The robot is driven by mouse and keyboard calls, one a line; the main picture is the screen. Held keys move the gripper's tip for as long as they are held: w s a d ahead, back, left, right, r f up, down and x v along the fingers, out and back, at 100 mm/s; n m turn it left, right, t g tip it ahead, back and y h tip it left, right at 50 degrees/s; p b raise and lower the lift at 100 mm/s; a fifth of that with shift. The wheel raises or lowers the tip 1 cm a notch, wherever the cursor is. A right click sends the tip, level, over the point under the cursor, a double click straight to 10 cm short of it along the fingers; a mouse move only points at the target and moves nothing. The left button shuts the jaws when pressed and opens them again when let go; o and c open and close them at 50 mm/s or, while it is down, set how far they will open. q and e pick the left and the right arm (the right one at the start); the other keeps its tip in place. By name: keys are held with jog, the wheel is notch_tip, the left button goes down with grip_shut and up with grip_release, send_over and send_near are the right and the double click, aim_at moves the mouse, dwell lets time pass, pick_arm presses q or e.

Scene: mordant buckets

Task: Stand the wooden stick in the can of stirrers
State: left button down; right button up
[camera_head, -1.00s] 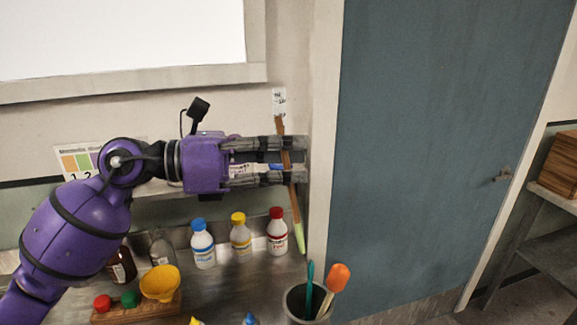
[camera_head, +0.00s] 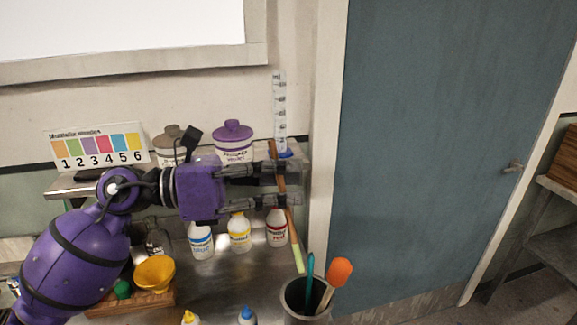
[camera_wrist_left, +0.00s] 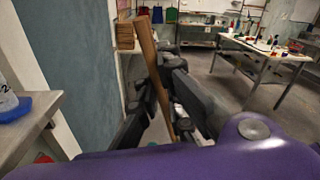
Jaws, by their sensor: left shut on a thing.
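The wooden stick (camera_head: 291,226) is brown with a pale yellow-green lower end, and it leans slightly. My left gripper (camera_head: 289,186) is shut on its upper part. In the left wrist view the stick (camera_wrist_left: 153,65) runs between the fingers. The can of stirrers (camera_head: 292,301) is dark grey and stands on the counter at the bottom. It holds a teal stirrer (camera_head: 310,269) and an orange-headed one (camera_head: 340,271). The stick's lower end shows just above the can's rim, left of the teal stirrer; the exact depth gap is unclear. My right gripper is not in view.
Blue-, yellow- and red-marked bottles (camera_head: 201,242) stand on the metal counter left of the stick. A yellow bowl (camera_head: 154,273) sits further left. A purple-lidded jar (camera_head: 233,141) and a measuring cylinder (camera_head: 280,110) are behind the gripper. A white post (camera_head: 322,150) rises close right.

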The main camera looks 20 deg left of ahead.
pick_arm(q)
notch_tip(320, 180, down, 15)
jog(key=d+b, duration=0.2)
jog(key=b, duration=0.5)
jog(key=shift+s+b, duration=0.35)
jog(key=shift+s, duration=0.1)
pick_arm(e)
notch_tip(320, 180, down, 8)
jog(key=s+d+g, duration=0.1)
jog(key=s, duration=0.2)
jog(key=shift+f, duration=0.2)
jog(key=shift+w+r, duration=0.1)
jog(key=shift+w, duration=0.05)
